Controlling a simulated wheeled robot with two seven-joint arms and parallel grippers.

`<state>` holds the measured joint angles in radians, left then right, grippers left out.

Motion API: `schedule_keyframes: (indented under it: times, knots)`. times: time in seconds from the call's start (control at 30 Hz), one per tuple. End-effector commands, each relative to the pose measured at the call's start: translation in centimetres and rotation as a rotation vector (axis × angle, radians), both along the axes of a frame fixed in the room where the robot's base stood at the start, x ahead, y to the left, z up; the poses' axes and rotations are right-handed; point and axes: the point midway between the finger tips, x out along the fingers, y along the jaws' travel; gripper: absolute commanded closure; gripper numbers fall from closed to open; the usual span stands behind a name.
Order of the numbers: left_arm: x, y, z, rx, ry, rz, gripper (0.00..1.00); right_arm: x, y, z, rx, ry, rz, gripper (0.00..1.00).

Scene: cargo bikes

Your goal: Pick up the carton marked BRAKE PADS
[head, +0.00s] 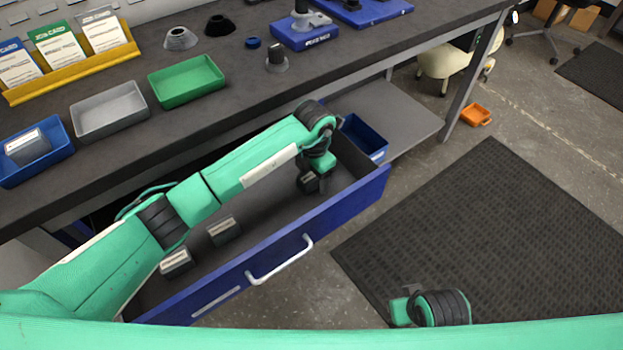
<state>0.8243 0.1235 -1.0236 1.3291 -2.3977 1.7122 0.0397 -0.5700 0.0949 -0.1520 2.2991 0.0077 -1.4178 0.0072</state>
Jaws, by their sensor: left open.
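An open blue drawer (345,207) under the bench holds small grey cartons with pale labels. One carton (177,262) is at its near left, another (223,230) a little farther right. Their labels are too small to read, so I cannot tell which is marked BRAKE PADS. My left gripper (310,184) points down into the drawer's right part, open. A dark shape at its fingers may be a finger or another carton; I cannot tell. My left arm crosses over the drawer and hides part of it. My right gripper (403,308) is low in front, over the floor, its fingers unclear.
On the bench stand a blue bin (60,140) with a similar carton (27,147), a grey bin (108,110), a green bin (187,81) and a yellow card rack (75,68). Another blue bin (363,138) is beyond the drawer's right end. A black mat (500,230) lies on open floor.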

Motion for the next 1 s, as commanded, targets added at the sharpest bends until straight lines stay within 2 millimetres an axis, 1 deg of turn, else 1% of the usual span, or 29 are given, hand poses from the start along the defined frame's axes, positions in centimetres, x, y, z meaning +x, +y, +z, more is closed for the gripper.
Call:
schedule_keyframes:
  times: [0.17, 0.27, 0.3, 0.43, 0.77, 0.87, 1.0]
  knots:
    - [0.0, 0.0, 0.0, -0.001, -0.001, 0.000, 0.34, 0.0, 0.0, 0.1, 0.000, -0.002, 0.000, 0.64]
    - [0.0, 0.0, 0.0, -0.001, -0.001, 0.000, 0.51, -0.1, 0.0, 0.1, 0.000, -0.002, 0.000, 0.64]
    - [0.0, 0.0, 0.0, -0.001, -0.001, 0.000, 0.59, -0.1, 0.0, 0.1, 0.000, -0.002, 0.000, 0.64]
    - [0.0, 0.0, 0.0, -0.001, -0.001, 0.000, 0.85, -0.1, 0.0, 0.1, 0.000, -0.002, 0.000, 0.64]
    - [0.1, 0.0, 0.4, -0.001, -0.002, -0.001, 0.85, -0.1, 0.0, 0.1, 0.000, -0.002, 0.000, 0.64]
    - [0.1, 0.0, 1.1, -0.002, -0.004, -0.001, 0.85, -0.1, 0.0, 0.1, 0.000, -0.001, 0.000, 0.64]
    - [0.1, 0.0, 3.1, -0.001, -0.005, -0.001, 0.85, 0.0, 0.0, -0.1, 0.000, -0.001, -0.001, 0.64]
